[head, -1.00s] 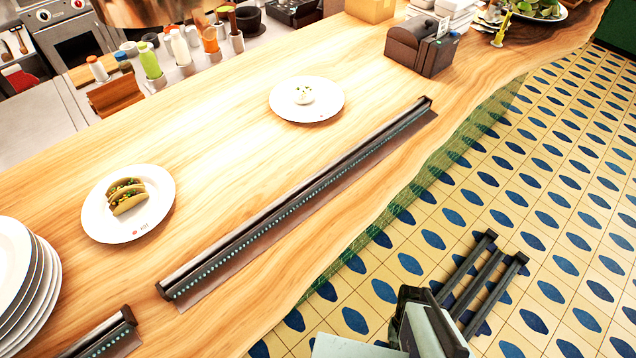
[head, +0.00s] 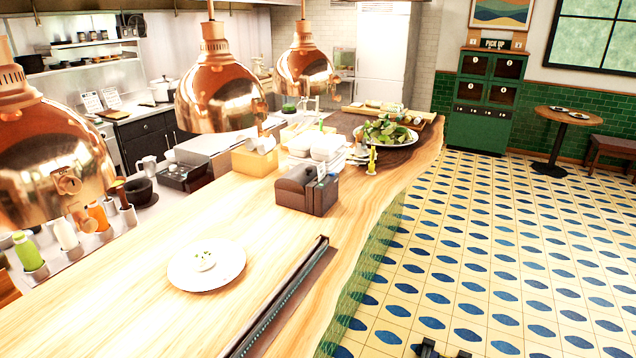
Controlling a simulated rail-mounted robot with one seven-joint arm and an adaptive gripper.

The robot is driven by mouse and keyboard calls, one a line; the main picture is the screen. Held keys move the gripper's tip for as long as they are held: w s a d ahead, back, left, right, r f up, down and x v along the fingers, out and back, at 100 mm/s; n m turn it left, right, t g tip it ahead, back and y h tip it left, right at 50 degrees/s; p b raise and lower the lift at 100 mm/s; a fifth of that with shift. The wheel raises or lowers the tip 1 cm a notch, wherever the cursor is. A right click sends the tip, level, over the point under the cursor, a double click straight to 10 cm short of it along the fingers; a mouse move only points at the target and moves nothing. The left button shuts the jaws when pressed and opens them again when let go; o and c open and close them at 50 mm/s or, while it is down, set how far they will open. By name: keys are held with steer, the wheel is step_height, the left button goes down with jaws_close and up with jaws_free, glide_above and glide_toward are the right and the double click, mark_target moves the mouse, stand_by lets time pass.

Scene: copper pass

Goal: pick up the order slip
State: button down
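I cannot make out an order slip for certain. A dark box like a ticket printer (head: 308,190) stands on the wooden counter, with a small pale piece at its top that is too small to identify. A long dark rail (head: 280,312) lies along the counter's front edge, and no paper shows clearly in it. My gripper (head: 440,351) shows only as dark tips at the bottom edge, over the floor and right of the counter. The rest of it is out of frame, so its opening is hidden.
A white plate (head: 206,265) with a small garnish sits on the counter (head: 130,300). Copper lamps (head: 222,85) hang above. A salad plate (head: 386,135) and a yellow box (head: 254,162) stand farther back. The tiled floor (head: 480,260) at right is largely open, up to a green cabinet (head: 484,100).

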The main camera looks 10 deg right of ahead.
stand_by(0.4)
steer(key=shift+c, duration=1)
jaws_free()
